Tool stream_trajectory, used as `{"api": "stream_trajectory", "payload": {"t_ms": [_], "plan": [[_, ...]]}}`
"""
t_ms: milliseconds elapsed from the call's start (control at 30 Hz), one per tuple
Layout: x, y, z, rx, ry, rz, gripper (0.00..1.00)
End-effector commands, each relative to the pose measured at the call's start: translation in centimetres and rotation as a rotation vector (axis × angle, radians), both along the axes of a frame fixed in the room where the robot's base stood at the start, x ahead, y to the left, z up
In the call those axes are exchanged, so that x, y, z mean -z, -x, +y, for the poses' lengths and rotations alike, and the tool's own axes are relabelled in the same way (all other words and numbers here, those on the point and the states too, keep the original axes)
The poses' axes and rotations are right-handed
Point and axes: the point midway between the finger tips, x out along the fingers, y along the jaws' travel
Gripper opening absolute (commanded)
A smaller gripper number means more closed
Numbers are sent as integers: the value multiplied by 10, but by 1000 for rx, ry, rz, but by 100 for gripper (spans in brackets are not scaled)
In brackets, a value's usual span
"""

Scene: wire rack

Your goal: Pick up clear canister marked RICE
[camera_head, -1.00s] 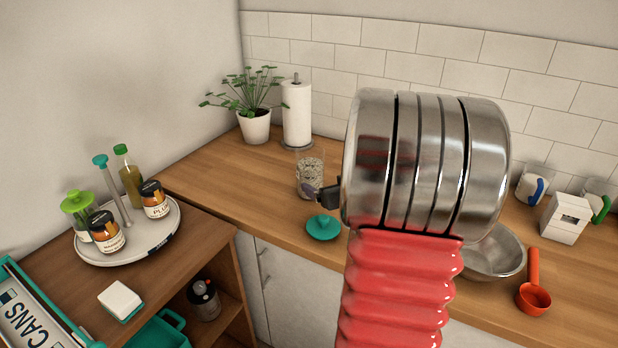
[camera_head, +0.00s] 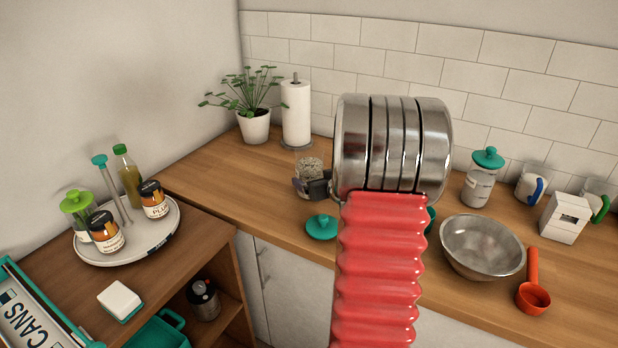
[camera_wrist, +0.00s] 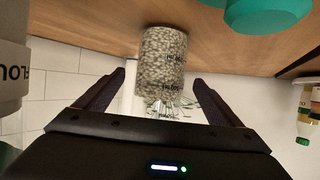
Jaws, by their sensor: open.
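A clear canister of pale grains or beans (camera_head: 309,166) stands without a lid on the wooden counter, left of my arm. In the wrist view the canister (camera_wrist: 163,62) appears upside down between my two dark fingers; its small black lettering is too blurred to read for certain. My gripper (camera_wrist: 158,78) is open, one finger on each side, with visible gaps to the canister. In the head view my gripper (camera_head: 314,188) is in front of the canister's lower part and hides some of it. A teal lid (camera_head: 321,227) lies on the counter in front.
A paper towel roll (camera_head: 297,113) and a potted plant (camera_head: 254,125) stand behind. To the right are a teal-lidded canister (camera_head: 481,187), a metal bowl (camera_head: 482,249) and a red scoop (camera_head: 533,297). A canister lettered "FLOU" (camera_wrist: 12,70) shows at the wrist view's left edge.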

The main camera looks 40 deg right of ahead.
Motion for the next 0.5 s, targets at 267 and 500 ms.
{"api": "stream_trajectory", "payload": {"t_ms": [267, 500], "plan": [[0, -1, 0, 0, 0, 0, 88], [8, -17, -7, 0, 0, 1, 88]]}}
